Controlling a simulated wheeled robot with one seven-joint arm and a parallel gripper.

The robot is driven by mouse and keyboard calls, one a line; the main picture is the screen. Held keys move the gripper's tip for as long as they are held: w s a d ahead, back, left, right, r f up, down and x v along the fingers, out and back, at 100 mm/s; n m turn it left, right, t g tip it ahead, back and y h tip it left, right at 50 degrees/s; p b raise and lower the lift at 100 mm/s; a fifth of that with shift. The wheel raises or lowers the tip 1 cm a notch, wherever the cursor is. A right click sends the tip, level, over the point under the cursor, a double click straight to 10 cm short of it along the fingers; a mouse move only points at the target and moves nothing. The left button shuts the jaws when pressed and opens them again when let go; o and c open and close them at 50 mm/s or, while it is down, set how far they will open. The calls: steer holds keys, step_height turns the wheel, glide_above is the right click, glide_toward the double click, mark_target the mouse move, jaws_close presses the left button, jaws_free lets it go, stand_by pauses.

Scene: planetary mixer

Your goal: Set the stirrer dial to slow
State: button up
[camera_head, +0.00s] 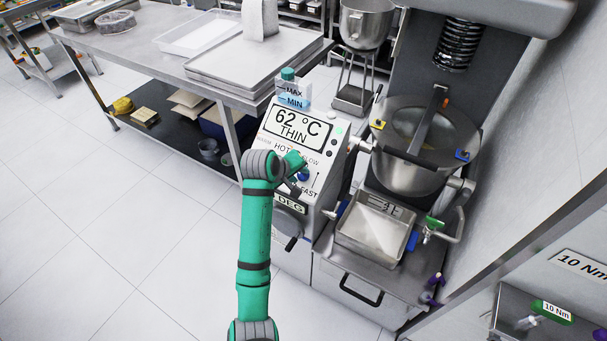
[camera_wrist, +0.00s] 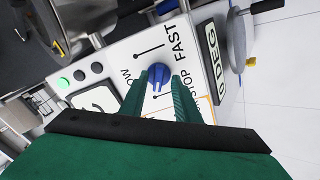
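The stirrer dial (camera_wrist: 158,76) is a small blue knob on the white control panel (camera_wrist: 115,50), with SLOW, FAST and STOP lettering around it. The dial also shows in the head view (camera_head: 303,175), just beside my gripper. My gripper (camera_wrist: 159,84) is green and open, its two fingertips on either side of the dial with the dial between or just beyond them. I cannot tell whether the fingers touch it. Part of the SLOW label is hidden by a finger. The dial's exact setting is too small to read.
The panel display (camera_head: 296,126) reads 62 °C THIN. A 0 DEG plate (camera_wrist: 215,58) and a crank handle (camera_head: 293,240) are close by. The steel mixing bowl (camera_head: 408,177) and a tray (camera_head: 373,229) stand to the right. Open floor lies left.

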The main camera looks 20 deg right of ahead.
steer(key=c, duration=0.5)
steer(key=shift+s+d+f, duration=0.1)
jaws_close()
steer(key=m, duration=0.4)
steer(key=shift+s+d+m, duration=0.1)
steer(key=shift+d+m, duration=0.05)
steer(key=shift+m, duration=0.15)
steer(key=shift+f, duration=0.1)
steer(key=m, duration=0.4)
steer(key=shift+m, duration=0.3)
